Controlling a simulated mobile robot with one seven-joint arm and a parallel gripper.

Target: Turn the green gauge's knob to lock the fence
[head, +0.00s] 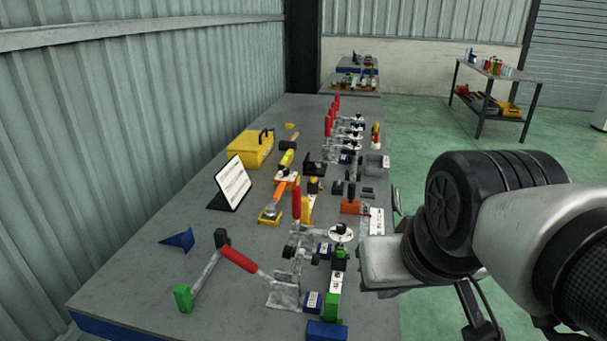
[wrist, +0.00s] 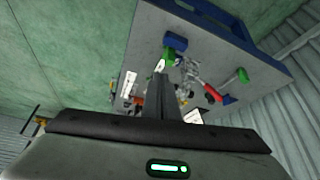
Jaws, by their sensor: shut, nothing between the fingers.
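In the head view my arm comes in from the right, beside the bench edge; the fingertips are not clear there. I cannot make out which part is the fence.
A red-handled clamp (head: 240,261) and a bar with a green end block (head: 183,298) lie left of the gauge. Blue blocks (head: 327,331) stand close by. Red-handled clamps (head: 330,125), a yellow case (head: 250,148) and a sign (head: 232,184) stand farther back.

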